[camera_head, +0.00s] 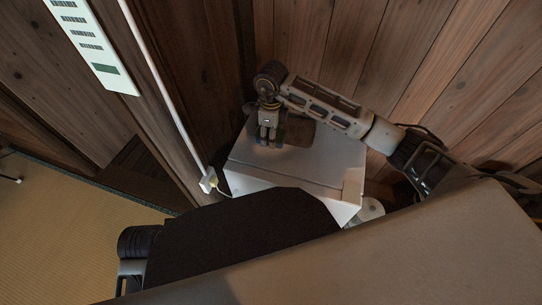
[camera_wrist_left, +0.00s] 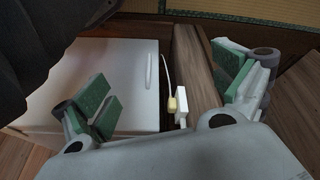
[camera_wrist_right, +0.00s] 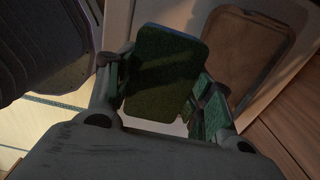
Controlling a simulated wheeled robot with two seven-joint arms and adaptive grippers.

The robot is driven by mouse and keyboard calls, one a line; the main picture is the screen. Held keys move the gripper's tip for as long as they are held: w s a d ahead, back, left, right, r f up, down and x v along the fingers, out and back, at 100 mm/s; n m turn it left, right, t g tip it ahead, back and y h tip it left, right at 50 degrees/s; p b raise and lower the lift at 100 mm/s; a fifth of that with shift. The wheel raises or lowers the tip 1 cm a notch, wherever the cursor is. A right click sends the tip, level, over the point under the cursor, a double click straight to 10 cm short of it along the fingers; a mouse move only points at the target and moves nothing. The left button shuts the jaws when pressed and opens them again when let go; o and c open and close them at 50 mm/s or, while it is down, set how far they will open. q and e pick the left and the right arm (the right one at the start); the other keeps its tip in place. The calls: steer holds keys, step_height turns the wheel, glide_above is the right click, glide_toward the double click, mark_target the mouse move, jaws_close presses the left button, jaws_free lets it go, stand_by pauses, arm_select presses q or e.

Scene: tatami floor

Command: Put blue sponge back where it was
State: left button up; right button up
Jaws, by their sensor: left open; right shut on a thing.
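The blue sponge (camera_wrist_right: 163,80) looks dark green with a bluish rim in the right wrist view. My right gripper (camera_wrist_right: 160,100) is shut on it. In the head view my right gripper (camera_head: 268,130) is over the left part of the white cabinet's top (camera_head: 255,160), beside a brown tray (camera_head: 300,131). The sponge is hard to make out there, and I cannot tell whether it touches the top. The tray (camera_wrist_right: 248,55) looks empty in the right wrist view. My left gripper (camera_wrist_left: 165,105) is open and empty, its green pads wide apart.
Wooden walls (camera_head: 340,40) stand close behind the cabinet. A cord with a pale plug (camera_head: 209,182) runs along the left post. Tatami floor (camera_head: 60,220) lies open at left. My own dark arm parts cover the area in front of the cabinet.

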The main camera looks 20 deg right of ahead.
steer(key=b, duration=0.2)
glide_above(271, 156)
step_height(271, 156, down, 6)
steer(key=shift+f, duration=0.1)
arm_select(q)
steer(key=f, duration=0.1)
steer(key=d+f, duration=0.1)
steer(key=f, duration=0.1)
steer(key=shift+w+d+f+t+h, duration=0.15)
steer(key=shift+w+f+t+h, duration=0.15)
steer(key=shift+w+f, duration=0.05)
arm_select(e)
steer(key=shift+f, duration=0.1)
steer(key=shift+f, duration=0.35)
steer(key=shift+f+b, duration=0.5)
steer(key=shift+f, duration=0.95)
arm_select(q)
steer(key=f, duration=0.2)
steer(key=shift+w+d+f+h, duration=0.2)
steer(key=shift+d+f+h, duration=0.1)
steer(key=shift+d+f, duration=0.1)
arm_select(e)
steer(key=shift+f, duration=0.15)
